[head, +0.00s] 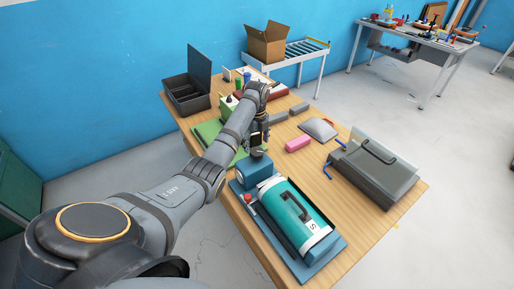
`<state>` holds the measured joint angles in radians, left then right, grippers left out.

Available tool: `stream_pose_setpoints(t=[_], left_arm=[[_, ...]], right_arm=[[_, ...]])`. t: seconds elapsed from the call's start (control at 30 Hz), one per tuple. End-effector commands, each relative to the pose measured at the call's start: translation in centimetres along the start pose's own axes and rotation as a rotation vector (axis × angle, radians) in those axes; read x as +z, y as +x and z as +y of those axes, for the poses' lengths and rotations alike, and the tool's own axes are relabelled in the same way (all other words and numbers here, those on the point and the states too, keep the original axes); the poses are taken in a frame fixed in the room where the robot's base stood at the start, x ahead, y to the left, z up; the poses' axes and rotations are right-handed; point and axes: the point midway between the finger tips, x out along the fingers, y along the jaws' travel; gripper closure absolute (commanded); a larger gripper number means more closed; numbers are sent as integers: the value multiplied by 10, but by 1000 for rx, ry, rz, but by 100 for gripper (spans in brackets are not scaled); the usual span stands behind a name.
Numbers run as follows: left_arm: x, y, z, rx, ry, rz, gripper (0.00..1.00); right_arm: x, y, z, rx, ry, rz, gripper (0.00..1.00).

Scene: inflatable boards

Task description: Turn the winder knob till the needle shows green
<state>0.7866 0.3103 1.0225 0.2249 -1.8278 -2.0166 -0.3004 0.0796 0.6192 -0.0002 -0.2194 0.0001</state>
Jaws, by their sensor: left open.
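A teal cylinder (289,213) with a black handle and a white end band lies on a blue base (318,266) at the table's front. A blue block (258,174) stands at its far end, with a dark rounded part on top that may be the winder knob. My left gripper (258,145) is open and points down just above this block. I cannot tell whether its fingers touch the dark part. No needle or green mark is readable. My right gripper is out of view.
A red knob (248,198) sits on the base's left side. A grey case (376,170) is at the right, a pink block (298,144) and grey pouch (319,128) behind. An open black box (187,98) stands at the far left.

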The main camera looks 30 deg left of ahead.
Motion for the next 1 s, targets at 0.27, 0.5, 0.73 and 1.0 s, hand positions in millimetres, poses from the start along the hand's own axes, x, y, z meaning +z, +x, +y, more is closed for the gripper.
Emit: stream_pose_setpoints(t=[0.27,0.5,0.73,1.0], left_arm=[[0,36,0,0,-1,0,22],[0,40,0,0,-1,0,22],[0,40,0,0,-1,0,45],[0,40,0,-1,0,0,76]], right_arm=[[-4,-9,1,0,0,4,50],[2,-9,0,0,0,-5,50],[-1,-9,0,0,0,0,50],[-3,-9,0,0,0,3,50]])
